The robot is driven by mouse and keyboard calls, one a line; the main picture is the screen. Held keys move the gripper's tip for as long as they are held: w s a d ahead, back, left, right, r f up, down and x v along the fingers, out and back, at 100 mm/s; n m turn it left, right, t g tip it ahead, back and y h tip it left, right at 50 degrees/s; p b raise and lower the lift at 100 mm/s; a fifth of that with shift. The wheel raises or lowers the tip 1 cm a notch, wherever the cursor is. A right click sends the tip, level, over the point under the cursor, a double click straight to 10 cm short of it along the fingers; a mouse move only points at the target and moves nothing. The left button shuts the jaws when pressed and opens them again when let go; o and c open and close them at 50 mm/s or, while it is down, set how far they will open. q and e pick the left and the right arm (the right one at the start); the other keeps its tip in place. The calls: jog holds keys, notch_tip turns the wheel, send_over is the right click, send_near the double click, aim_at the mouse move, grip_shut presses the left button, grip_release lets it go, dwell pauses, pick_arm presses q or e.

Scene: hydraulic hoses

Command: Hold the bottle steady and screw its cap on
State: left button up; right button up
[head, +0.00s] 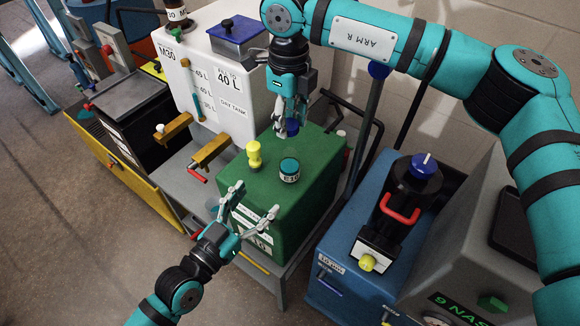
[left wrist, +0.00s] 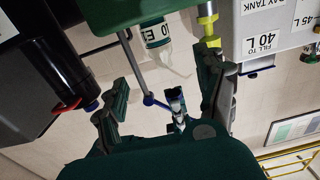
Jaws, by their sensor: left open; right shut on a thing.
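My right gripper (head: 291,118) is above and behind the bottle, shut on a blue piece (head: 292,128) that looks like the cap. The cap is apart from the bottle and partly hidden by the fingers. My left gripper (head: 248,213) is open and empty at the front left edge of the box, short of the bottle. Its spread fingers show in the left wrist view (left wrist: 160,105).
A yellow knob (head: 254,154) stands on the green box (head: 325,160) just left of the bottle. A white day tank (head: 215,90) with a brass tap (head: 212,148) is behind left. A blue unit (head: 345,230) with a black cylinder stands to the right.

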aim_at(284, 169)
pick_arm(q)
jog(key=x, duration=1.1)
jog(key=shift+w+d, duration=0.1)
jog(key=shift+d, duration=0.05)
jog(key=shift+c, duration=0.2)
grip_shut()
